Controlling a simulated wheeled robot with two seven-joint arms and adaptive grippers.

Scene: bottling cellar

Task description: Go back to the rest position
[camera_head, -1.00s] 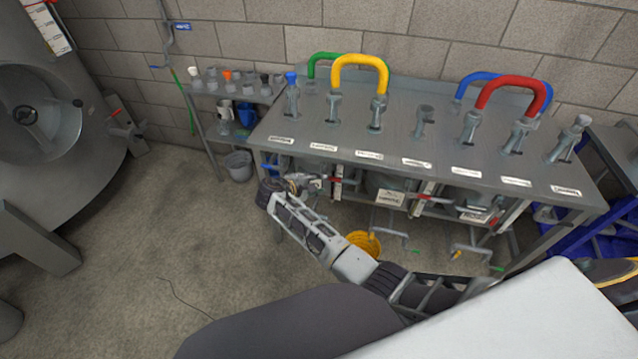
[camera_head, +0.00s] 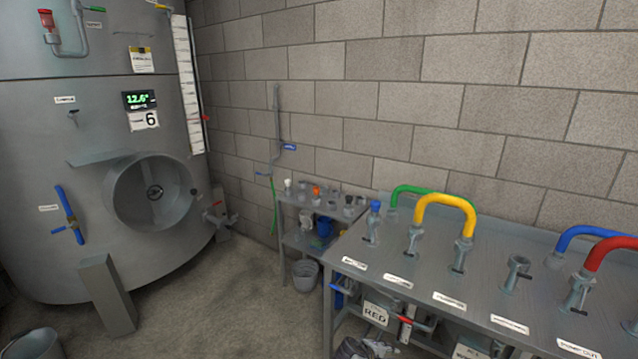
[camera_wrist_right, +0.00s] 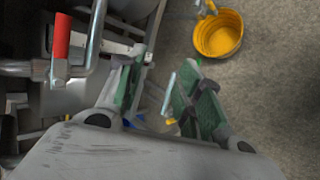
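My right gripper (camera_wrist_right: 157,88) shows in the right wrist view with its two green-padded fingers apart and nothing between them. Beyond the fingers are the floor and metal pipework. In the head view only a small part of my right arm's end shows at the bottom edge, in front of the bench (camera_head: 500,260). My left gripper is not in view.
A yellow bucket (camera_wrist_right: 217,33) stands on the floor near the right fingers. A red-handled valve (camera_wrist_right: 61,50) and pipes are close on the left. In the head view, a large tank (camera_head: 90,180) stands left, with clear floor (camera_head: 215,300) before the bench.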

